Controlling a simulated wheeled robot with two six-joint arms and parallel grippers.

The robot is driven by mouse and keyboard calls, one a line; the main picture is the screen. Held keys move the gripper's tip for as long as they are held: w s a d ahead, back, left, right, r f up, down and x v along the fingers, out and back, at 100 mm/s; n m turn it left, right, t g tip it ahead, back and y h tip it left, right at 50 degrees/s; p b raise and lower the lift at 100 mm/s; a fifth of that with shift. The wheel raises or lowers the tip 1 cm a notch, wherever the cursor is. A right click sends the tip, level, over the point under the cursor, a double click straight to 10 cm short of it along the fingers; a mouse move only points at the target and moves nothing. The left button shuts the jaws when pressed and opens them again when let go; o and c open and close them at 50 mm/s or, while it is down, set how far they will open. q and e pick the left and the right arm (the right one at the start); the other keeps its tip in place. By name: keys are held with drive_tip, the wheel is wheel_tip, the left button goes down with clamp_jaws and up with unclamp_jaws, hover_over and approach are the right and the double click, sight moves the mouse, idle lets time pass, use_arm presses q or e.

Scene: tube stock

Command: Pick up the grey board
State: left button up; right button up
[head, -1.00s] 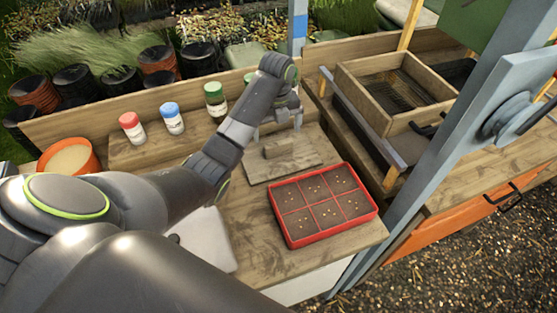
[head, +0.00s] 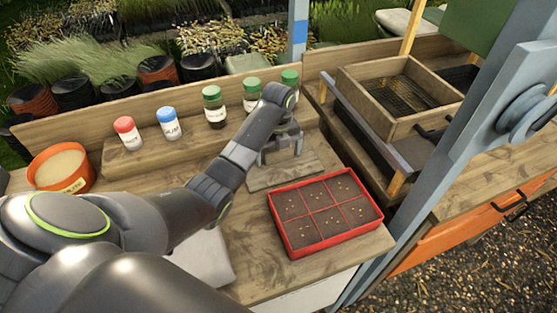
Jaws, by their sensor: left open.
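The grey board (head: 268,181), a flat wooden-looking plate, lies on the bench behind the red tray. In the earlier view a short raised block shows on its top; now my gripper mostly hides that block. My left gripper (head: 281,158) is open and pointing down over the middle of the board, with its fingers around the block's place. I cannot tell whether the fingers touch it. My right gripper is not in view.
A red tray (head: 281,235) with six soil cells and seeds stands just in front of the board. Several capped jars, one with a blue cap (head: 168,123), stand on the back ledge. An orange tub (head: 78,178) is at left. A wooden sieve box (head: 372,98) is at right.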

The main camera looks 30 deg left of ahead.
use_arm(q)
drive_tip(key=c, duration=0.7)
drive_tip(key=shift+c, duration=1)
drive_tip(key=shift+r, duration=0.15)
